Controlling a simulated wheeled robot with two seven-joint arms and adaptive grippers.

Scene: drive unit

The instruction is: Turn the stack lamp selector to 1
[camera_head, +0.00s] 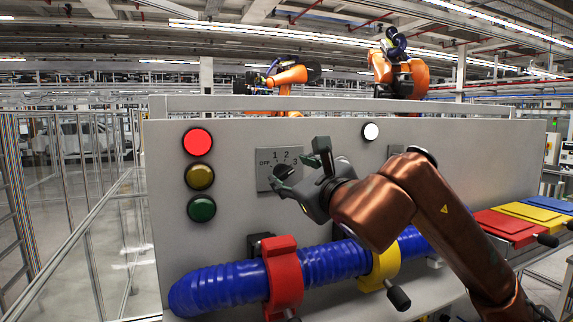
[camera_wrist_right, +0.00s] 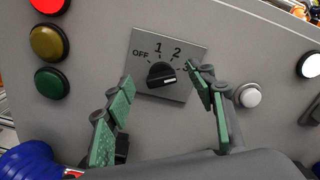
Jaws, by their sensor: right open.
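The selector knob (camera_wrist_right: 161,75) is black, on a grey plate (camera_wrist_right: 186,92) marked OFF, 1, 2 and 3. Its white mark is on the right side, toward the 3. In the head view the plate (camera_head: 263,180) is on the panel, and dark fingers partly cover the knob area. My right gripper (camera_wrist_right: 160,80) is open, with green-padded fingers to the left and right of the knob, apparently not touching it. It also shows in front of the plate in the head view (camera_head: 303,165). The red lamp (camera_head: 198,142) looks bright; the yellow lamp (camera_head: 200,176) and green lamp (camera_head: 201,209) look darker.
A white round light or button (camera_head: 371,132) is right of the plate. A blue corrugated hose (camera_head: 225,286) runs below, held by a red clamp (camera_head: 284,280) and a yellow clamp (camera_head: 382,268). A wire fence (camera_head: 70,190) stands left.

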